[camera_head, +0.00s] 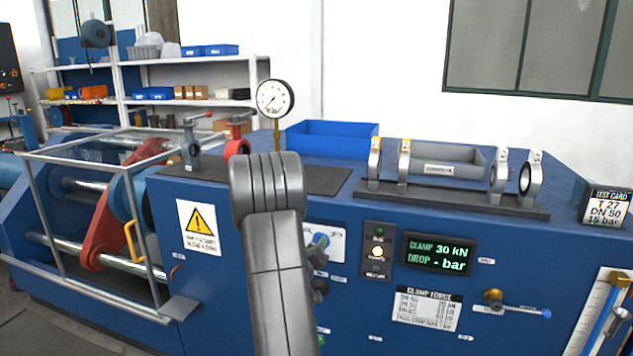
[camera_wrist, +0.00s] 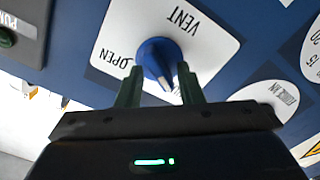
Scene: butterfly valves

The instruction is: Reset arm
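My gripper (camera_wrist: 159,72) shows in the wrist view with its two dark green fingers spread apart. A blue knob (camera_wrist: 156,54) with a pale pointer tip lies just beyond and between the fingertips. A narrow gap seems to show between the fingers and the knob's grip. The knob sits on a white plate (camera_wrist: 110,45) that reads VENT and OPEN, upside down in this view. In the head view my grey arm reaches down to the blue machine's front panel and mostly hides my gripper.
The panel also has a display (camera_head: 439,253) reading CLAMP 30 kN and DROP - bar, and a blue-handled lever (camera_head: 520,308). On top stand a gauge (camera_head: 275,98), a blue bin (camera_head: 331,138) and a grey ring fixture (camera_head: 450,170). A framed guard (camera_head: 110,200) stands left.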

